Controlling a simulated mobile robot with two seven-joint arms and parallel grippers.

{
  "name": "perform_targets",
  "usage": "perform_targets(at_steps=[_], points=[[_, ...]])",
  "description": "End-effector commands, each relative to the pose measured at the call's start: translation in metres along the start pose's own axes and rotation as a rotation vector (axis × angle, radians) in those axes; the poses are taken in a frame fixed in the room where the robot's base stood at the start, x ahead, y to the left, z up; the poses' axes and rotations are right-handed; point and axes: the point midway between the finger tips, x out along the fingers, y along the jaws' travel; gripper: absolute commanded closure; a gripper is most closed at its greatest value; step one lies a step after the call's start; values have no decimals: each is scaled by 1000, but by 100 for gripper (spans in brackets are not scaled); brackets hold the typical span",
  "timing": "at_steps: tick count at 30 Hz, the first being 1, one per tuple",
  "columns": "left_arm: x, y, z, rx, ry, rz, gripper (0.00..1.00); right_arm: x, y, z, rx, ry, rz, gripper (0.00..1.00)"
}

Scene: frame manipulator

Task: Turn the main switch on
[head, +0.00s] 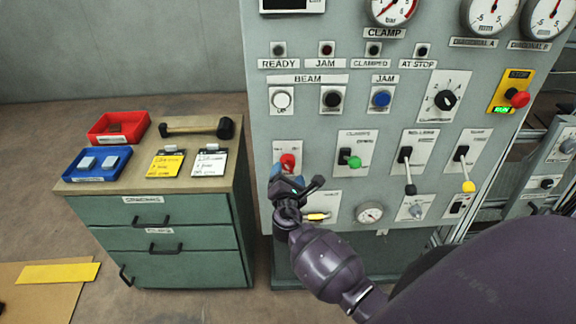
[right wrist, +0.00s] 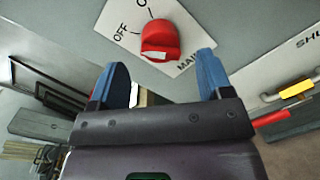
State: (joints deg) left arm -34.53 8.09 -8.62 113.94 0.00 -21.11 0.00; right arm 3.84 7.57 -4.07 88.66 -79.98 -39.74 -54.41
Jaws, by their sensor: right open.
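The main switch is a red rotary knob (head: 288,161) on a white plate at the lower left of the grey panel. In the right wrist view the red knob (right wrist: 160,40) shows with "OFF" and "O" markings at its upper left and a part of the word "MAIN" at its lower right. My right gripper (head: 288,182) is just below the knob in the head view. In the right wrist view its two blue fingers (right wrist: 163,78) are spread apart and empty, with the knob just beyond and between their tips. My left gripper is not in view.
A yellow-handled item (right wrist: 297,88) sits close to the gripper's right. A green drawer cabinet (head: 165,235) with trays and a mallet stands left.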

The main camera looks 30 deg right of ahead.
Motion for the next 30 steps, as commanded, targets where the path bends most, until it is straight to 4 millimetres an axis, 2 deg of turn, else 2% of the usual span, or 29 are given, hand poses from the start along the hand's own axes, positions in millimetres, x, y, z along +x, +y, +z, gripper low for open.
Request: perform_targets(at_steps=[3, 9, 21, 30], points=[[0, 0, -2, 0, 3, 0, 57, 19, 1, 0, 1, 0, 1, 27], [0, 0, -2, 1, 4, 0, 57, 38, 0, 0, 1, 1, 0, 27], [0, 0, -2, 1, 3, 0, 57, 43, 0, 0, 2, 1, 0, 27], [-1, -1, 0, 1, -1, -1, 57, 43, 0, 0, 2, 1, 0, 73]])
